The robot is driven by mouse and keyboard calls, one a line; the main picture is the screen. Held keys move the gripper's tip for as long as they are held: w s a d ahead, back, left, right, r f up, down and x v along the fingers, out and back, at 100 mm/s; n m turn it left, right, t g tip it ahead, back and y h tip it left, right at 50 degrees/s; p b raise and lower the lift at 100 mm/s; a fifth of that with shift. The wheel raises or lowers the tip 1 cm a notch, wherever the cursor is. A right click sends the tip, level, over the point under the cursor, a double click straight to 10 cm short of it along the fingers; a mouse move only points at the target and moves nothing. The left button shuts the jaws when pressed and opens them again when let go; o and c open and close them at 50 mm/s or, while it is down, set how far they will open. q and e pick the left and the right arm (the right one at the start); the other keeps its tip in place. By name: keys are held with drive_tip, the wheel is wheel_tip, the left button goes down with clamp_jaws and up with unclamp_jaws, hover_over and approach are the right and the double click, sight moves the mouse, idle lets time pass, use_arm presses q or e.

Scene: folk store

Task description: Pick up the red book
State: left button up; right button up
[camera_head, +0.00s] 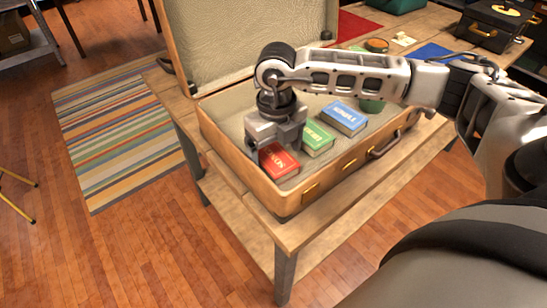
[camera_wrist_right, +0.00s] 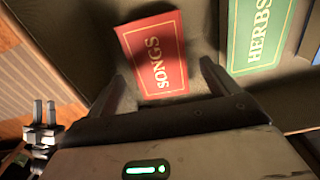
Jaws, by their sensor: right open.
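The red book (camera_head: 279,161) lies flat in the open suitcase (camera_head: 258,188), near its front left corner. In the right wrist view the red book (camera_wrist_right: 155,54) shows the word SONGS on its cover and lies just beyond the fingertips. My right gripper (camera_head: 266,150) is above the book's left part and hides some of it in the head view. In the right wrist view its two fingers (camera_wrist_right: 163,76) are spread apart, with nothing clamped between them.
A green HERBS book (camera_head: 318,138) lies right of the red one, and a blue book (camera_head: 343,117) lies beyond it. The suitcase walls surround the books and its lid (camera_head: 240,35) stands open behind. The suitcase rests on a wooden table (camera_head: 285,235).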

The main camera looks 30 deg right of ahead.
wheel_tip(320, 180, down, 2)
drive_tip(key=shift+c, duration=0.4)
drive_tip(key=c, duration=1.1)
drive_tip(key=shift+r, duration=0.1)
